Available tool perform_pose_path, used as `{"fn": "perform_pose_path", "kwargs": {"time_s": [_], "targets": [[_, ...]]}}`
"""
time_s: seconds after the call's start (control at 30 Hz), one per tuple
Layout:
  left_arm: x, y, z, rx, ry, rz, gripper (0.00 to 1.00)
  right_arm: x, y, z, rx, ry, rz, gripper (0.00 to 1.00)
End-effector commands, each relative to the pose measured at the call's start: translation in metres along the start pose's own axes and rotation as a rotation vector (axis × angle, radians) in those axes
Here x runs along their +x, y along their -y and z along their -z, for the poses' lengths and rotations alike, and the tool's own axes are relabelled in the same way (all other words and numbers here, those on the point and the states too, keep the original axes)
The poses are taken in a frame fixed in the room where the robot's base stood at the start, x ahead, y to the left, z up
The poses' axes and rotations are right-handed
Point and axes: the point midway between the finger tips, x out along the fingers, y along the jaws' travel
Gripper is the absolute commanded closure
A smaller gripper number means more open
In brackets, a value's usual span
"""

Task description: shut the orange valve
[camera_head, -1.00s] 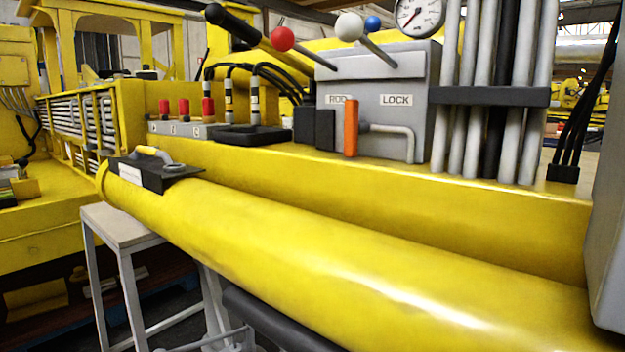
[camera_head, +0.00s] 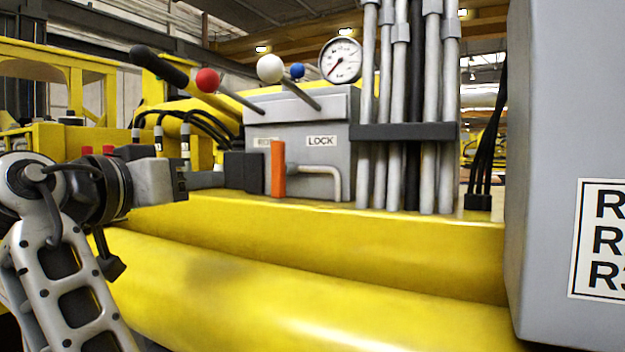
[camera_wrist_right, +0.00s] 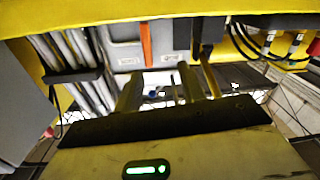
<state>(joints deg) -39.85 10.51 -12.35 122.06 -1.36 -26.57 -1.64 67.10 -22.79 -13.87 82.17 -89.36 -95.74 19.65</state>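A black block (camera_head: 243,171) sits just left of the valve. Levers with red (camera_head: 207,80) and white (camera_head: 270,68) knobs rise above the box. Vertical grey pipes (camera_head: 427,110) stand to its right. A large grey cabinet (camera_head: 560,130) fills the right side. The yellow boom (camera_head: 330,300) lies below.

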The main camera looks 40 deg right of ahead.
Motion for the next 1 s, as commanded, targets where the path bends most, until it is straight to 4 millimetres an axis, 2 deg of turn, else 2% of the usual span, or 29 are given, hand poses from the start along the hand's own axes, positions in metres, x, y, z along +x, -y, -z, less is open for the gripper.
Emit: {"fn": "perform_pose_path", "kwargs": {"time_s": [0.1,0.27,0.73,0.9,1.0], "targets": [[0.010,-0.009,0.000,-0.117,-0.011,-0.022,0.00,0.000,-0.018,0.015,0.143,-0.014,-0.021,0.60],[0.009,-0.010,0.002,-0.134,-0.010,-0.026,0.00,0.016,-0.021,0.018,0.168,-0.015,-0.026,0.60],[0.001,-0.006,0.008,-0.100,0.014,-0.014,0.00,0.116,-0.025,0.021,0.160,-0.016,-0.030,0.60],[-0.001,-0.005,0.008,-0.099,0.021,-0.012,0.00,0.143,-0.025,0.020,0.161,-0.016,-0.030,0.60],[-0.002,-0.005,0.008,-0.098,0.021,-0.011,0.00,0.152,-0.025,0.020,0.161,-0.017,-0.029,0.60]]}}
